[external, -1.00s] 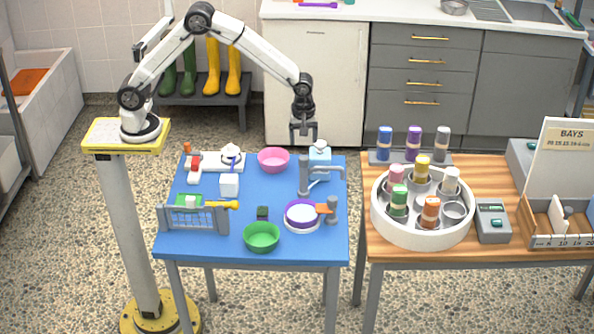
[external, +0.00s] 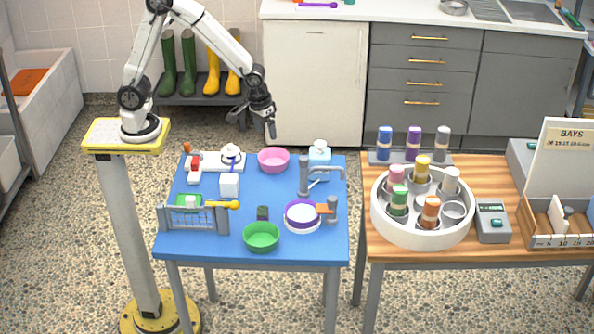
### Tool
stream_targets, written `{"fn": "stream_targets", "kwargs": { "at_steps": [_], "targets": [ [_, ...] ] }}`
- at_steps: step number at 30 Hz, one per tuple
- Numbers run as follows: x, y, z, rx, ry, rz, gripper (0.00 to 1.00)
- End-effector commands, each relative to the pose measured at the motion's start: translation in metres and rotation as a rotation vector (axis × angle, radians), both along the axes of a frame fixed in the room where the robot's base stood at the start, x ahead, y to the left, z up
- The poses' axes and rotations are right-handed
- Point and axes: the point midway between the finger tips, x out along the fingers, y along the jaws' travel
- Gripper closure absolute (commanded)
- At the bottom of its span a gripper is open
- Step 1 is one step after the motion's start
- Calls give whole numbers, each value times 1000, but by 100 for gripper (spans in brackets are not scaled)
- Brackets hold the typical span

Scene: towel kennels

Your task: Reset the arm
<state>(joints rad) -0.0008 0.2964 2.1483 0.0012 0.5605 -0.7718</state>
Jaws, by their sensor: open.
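My gripper (external: 256,127) is open and empty. It hangs in the air above the back of the blue table (external: 200,246), higher than the pink bowl (external: 273,160) and apart from everything on the table. My arm is folded up and back over its yellow-topped pedestal, with the forearm sloping down to the right and the gripper tilted.
A wooden table (external: 375,253) on the right bears a round white carousel (external: 420,235) with rolled towels.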

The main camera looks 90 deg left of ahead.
Motion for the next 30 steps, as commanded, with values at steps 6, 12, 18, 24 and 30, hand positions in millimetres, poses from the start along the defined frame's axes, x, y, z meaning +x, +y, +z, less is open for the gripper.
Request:
{"fn": "stream_targets", "kwargs": {
  "at_steps": [6, 12, 18, 24, 30],
  "targets": [
    [-43, 0, 3, 48, -39, -308, 18],
    [-79, 0, 2, 99, -71, -570, 18],
    [-100, 0, 0, 132, -88, -724, 18],
    [-105, 0, -1, 141, -91, -763, 18],
    [-105, 0, -1, 141, -91, -762, 18]
  ]
}}
